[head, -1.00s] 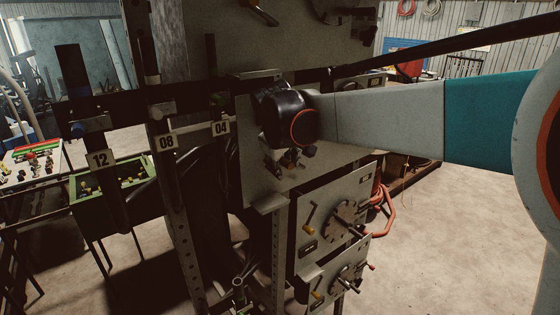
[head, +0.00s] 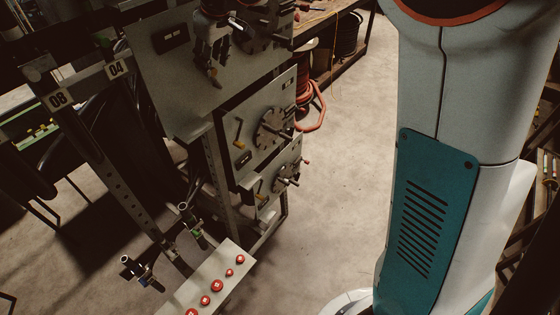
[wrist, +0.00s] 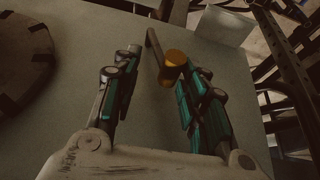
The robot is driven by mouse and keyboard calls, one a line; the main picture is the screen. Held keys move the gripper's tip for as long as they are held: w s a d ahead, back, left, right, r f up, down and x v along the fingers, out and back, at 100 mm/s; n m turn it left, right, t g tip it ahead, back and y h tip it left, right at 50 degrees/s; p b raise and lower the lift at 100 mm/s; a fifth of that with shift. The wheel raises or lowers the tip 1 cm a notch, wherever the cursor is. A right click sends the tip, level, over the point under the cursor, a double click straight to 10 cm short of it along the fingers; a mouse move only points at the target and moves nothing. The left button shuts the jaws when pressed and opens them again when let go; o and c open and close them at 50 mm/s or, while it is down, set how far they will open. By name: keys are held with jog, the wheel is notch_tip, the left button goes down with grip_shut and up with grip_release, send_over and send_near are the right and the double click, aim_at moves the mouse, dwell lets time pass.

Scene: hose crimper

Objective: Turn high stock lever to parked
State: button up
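A lever with a dark arm and a yellow-orange knob (wrist: 174,62) stands out from a grey panel in the wrist view. My gripper (wrist: 168,68) is open around the knob, one finger on each side. The knob is closer to the right finger; I cannot tell whether they touch. In the head view my gripper (head: 211,60) is at the highest visible grey panel (head: 165,75), near the top edge. The lever is hard to make out there among the fingers. Any position markings for it are not readable.
Below, a middle panel has its own yellow-knobbed lever (head: 238,134) and a round dial (head: 272,131); a lower panel has another handwheel (head: 287,174). A box with red buttons (head: 217,286) stands in front. A red hose (head: 314,108) hangs right.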

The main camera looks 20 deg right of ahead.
jog(key=s+b+v, duration=0.1)
jog(key=b+v, duration=0.2)
jog(key=v, duration=1)
jog(key=s+d+f+m+b, duration=0.1)
jog(key=s+d+f+b, duration=0.2)
jog(key=s+f+b, duration=0.4)
jog(key=s+d+f+m+t+b, duration=0.1)
jog(key=s+f+b, duration=0.5)
jog(key=f, duration=1)
jog(key=s+d+f+m+t+h+b, duration=0.1)
jog(key=s+d+f+m+b, duration=0.1)
jog(key=s+d+f+b, duration=0.2)
jog(key=s+f+b, duration=0.3)
jog(key=f+b, duration=0.3)
jog(key=f, duration=0.2)
jog(key=shift+s+d+m+b, duration=0.3)
jog(key=shift+m+b, duration=0.1)
